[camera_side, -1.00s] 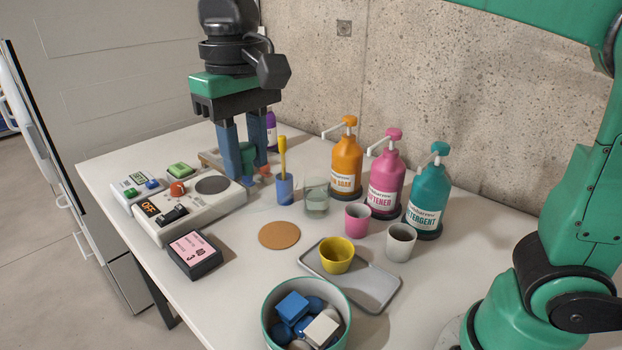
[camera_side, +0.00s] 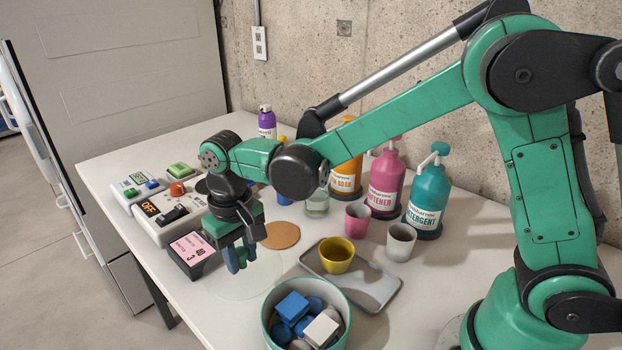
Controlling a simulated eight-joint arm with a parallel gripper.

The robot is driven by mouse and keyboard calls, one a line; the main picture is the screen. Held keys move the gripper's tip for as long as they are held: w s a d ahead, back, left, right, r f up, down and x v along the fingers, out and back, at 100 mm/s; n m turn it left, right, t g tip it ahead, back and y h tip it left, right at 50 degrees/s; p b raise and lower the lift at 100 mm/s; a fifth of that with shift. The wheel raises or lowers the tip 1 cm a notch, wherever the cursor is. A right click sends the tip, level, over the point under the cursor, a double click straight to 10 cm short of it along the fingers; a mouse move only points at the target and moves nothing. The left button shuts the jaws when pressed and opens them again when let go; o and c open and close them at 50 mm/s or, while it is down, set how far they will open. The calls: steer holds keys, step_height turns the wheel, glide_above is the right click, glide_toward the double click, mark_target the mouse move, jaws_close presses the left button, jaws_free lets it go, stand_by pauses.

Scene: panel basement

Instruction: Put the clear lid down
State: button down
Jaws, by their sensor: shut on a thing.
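The clear lid (camera_side: 262,283) is a faint, see-through disc at the front left of the white table, between the black box with the pink label and the teal bowl. My gripper (camera_side: 238,268) points down over the middle of the lid, its blue fingers close together and shut on it. The fingers hide the part that they grip. I cannot tell whether the lid touches the table or hangs just above it.
The pink-labelled box (camera_side: 192,256) is close on the left. The bowl of blocks (camera_side: 306,318) is close on the right. An orange-brown round mat (camera_side: 281,235) lies just behind. A grey tray (camera_side: 375,289) with a yellow cup (camera_side: 337,257) stands farther right.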

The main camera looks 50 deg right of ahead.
mark_target(243, 266)
steer(key=shift+f, duration=2.4)
steer(key=shift+f, duration=0.1)
steer(key=c, duration=0.6)
jaws_free()
step_height(243, 266, up, 11)
steer(key=shift+d+r, duration=0.1)
steer(key=shift+r, duration=0.5)
steer(key=s+d+t, duration=0.7)
steer(key=s+d, duration=0.1)
steer(key=d, duration=0.3)
steer(key=shift+s+d, duration=0.15)
